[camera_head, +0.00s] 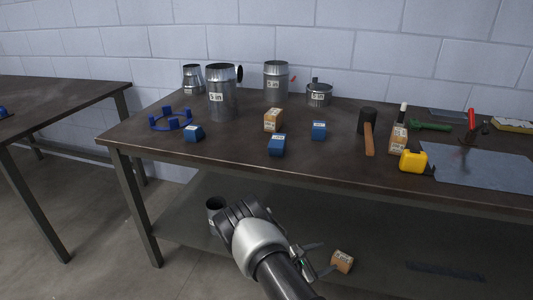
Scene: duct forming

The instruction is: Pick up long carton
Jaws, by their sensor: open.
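A brown carton (343,262) with a white label lies on the lower shelf (195,215) of the workbench. My gripper (322,258) is open, low in the picture, with its fingers spread just left of this carton. I cannot tell whether they touch it, and my wrist hides part of the gripper. On the bench top stand another brown carton (272,120) in the middle and a taller, narrow brown one (397,140) to the right. I cannot tell for sure which of these is the long carton.
The bench top (230,160) carries several metal duct pieces, including a tall one (221,95), several blue boxes (277,145), a mallet (368,135), a yellow tape measure (412,161) and a metal sheet (480,168). The bench's front edge overhangs the shelf.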

